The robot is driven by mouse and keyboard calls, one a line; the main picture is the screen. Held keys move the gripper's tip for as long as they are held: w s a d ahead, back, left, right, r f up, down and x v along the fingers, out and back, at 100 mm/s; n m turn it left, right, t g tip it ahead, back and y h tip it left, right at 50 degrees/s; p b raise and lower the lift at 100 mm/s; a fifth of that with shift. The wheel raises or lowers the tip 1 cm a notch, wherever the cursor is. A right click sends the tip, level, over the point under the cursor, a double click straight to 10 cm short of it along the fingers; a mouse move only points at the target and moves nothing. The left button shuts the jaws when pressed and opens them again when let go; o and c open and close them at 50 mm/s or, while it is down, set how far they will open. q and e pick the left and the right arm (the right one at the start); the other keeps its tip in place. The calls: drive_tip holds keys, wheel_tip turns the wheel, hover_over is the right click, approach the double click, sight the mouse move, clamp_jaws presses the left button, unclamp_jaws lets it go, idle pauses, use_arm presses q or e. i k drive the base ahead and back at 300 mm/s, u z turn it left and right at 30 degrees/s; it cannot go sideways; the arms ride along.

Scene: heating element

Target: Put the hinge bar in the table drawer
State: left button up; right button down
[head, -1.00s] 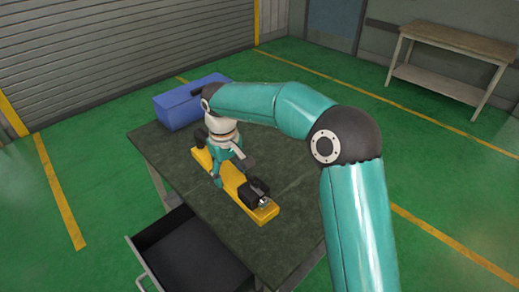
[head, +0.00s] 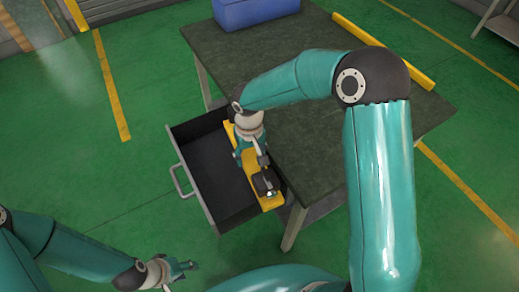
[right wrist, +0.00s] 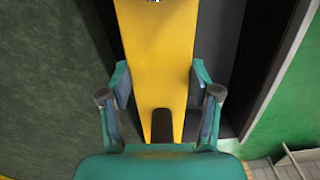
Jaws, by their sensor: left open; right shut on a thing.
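The yellow hinge bar (head: 255,193) with dark fittings is in my right gripper (head: 250,160). In the head view it lies along the table side of the open drawer (head: 205,182), over its dark interior. I cannot tell whether it touches the drawer floor. In the right wrist view the bar (right wrist: 155,60) runs between the two fingers of the right gripper (right wrist: 160,85), with dark drawer interior beside it. My left gripper (head: 183,268) is open and empty, low at the left, apart from the drawer.
The dark green table (head: 310,150) stands beside the drawer. A blue box (head: 255,12) is at its far left corner. Another long yellow bar (head: 415,75) lies along the far edge, partly hidden by my right arm. The drawer handle (head: 180,180) faces open green floor.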

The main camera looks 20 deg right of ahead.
sight(235, 167)
drive_tip(key=u, duration=0.05)
drive_tip(key=k, duration=0.95)
drive_tip(key=u, duration=0.9)
drive_tip(key=i, duration=1.35)
drive_tip(key=z, duration=0.9)
